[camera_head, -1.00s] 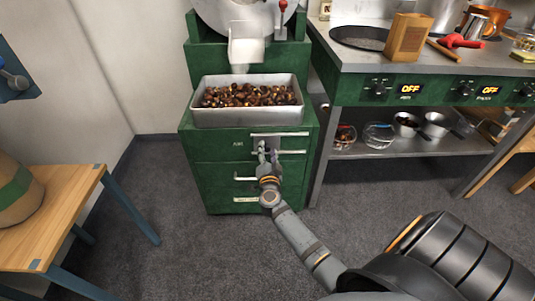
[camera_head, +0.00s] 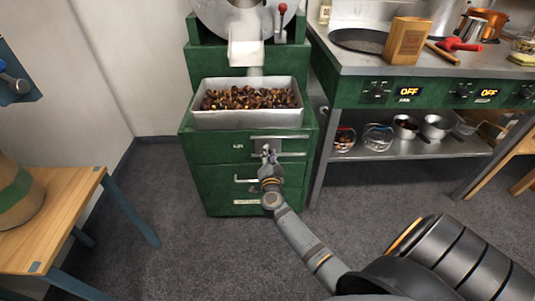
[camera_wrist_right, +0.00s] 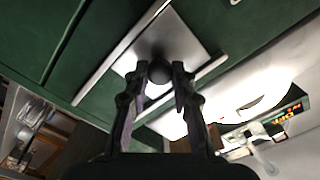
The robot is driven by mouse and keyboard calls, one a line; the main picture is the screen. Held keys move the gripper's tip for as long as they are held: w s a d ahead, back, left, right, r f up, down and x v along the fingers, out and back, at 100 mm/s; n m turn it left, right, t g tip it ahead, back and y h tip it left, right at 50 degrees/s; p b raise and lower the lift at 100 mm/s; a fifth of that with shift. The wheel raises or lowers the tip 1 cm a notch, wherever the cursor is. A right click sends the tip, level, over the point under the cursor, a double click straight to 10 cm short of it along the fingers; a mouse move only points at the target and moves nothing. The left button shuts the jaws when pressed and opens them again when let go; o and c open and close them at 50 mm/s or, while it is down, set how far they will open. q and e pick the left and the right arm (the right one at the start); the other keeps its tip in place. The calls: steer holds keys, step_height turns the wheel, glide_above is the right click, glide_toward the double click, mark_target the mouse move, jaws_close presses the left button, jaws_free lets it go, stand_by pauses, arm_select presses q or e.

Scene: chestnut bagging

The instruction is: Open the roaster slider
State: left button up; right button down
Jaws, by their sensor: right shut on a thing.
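The roaster slider is a small silver plate (camera_head: 261,142) between two horizontal metal rails on the green roaster's front, below the chestnut tray. In the right wrist view the plate (camera_wrist_right: 185,45) carries a round dark knob (camera_wrist_right: 155,88). My right gripper (camera_head: 269,153) reaches the plate from below. In the wrist view its fingers (camera_wrist_right: 159,80) stand on either side of the knob and are shut on it. The fingers partly hide the knob. The plate sits toward the left part of the rails, with bare green to its right. My left gripper is not in view.
A metal tray of chestnuts (camera_head: 249,118) sits on the roaster above the slider, under a white chute (camera_head: 246,52). A red-handled lever (camera_head: 282,10) is at the top. A steel counter (camera_head: 440,68) stands at right, a wooden table (camera_head: 62,211) at left.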

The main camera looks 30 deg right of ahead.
mark_target(280, 145)
steer(key=d, duration=0.1)
steer(key=s+d+p, duration=0.2)
steer(key=shift+s+d+r, duration=0.1)
steer(key=shift+d+r, duration=0.15)
steer(key=d, duration=0.1)
steer(key=s+d+p, duration=0.1)
steer(key=shift+s+d+f, duration=0.15)
steer(key=shift+s+d, duration=0.15)
steer(key=shift+s+d+f, duration=0.15)
steer(key=shift+s+d, duration=0.05)
steer(key=shift+d, duration=0.15)
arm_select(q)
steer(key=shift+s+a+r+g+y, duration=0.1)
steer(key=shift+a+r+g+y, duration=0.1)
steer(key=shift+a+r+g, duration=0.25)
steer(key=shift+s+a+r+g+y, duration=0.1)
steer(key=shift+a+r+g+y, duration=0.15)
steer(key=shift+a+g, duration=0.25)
arm_select(e)
steer(key=c, duration=1.1)
jaws_free()
steer(key=v, duration=1.2)
